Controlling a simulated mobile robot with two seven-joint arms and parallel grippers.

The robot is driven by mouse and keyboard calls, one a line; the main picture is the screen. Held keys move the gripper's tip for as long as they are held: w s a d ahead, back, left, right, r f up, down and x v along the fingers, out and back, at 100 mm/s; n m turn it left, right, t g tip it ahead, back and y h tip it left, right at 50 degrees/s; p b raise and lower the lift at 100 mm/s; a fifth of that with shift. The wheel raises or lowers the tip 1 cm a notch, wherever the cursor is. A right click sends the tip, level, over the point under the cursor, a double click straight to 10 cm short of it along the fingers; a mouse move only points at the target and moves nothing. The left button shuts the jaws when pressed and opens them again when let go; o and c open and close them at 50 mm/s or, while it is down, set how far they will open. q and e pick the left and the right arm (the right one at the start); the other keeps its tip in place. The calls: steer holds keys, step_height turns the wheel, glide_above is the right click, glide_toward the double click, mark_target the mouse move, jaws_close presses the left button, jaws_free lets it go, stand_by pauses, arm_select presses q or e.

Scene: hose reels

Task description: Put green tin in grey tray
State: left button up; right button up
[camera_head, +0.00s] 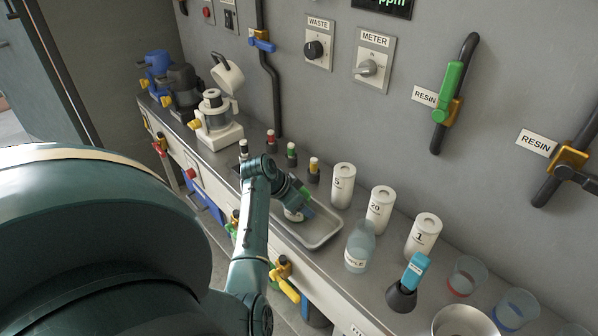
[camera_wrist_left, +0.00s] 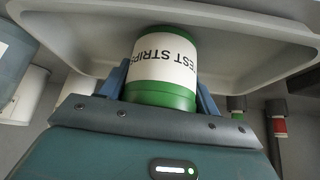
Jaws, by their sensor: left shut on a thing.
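The green tin (camera_wrist_left: 163,68) has a white label reading "TEST STRIPS" and green ends. My left gripper (camera_wrist_left: 160,88) is shut on it, with a blue finger on each side in the left wrist view. In the head view my left gripper (camera_head: 299,207) is over the grey tray (camera_head: 322,242), and the tin (camera_head: 293,215) shows only in part below it. The tray's wall (camera_wrist_left: 245,40) is behind the tin in the wrist view. I cannot tell whether the tin touches the tray floor. My right gripper is in neither view.
White numbered canisters (camera_head: 379,209) and a clear bottle (camera_head: 359,248) stand just right of the tray. Small vials with coloured caps (camera_head: 291,152) line its wall side. A white-and-grey machine (camera_head: 215,120) is to the left. Cups (camera_head: 467,275) and a metal bowl (camera_head: 463,322) are at lower right.

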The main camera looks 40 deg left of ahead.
arm_select(q)
steer(key=o, duration=1)
steer(key=p+v, duration=0.1)
steer(key=v, duration=1.1)
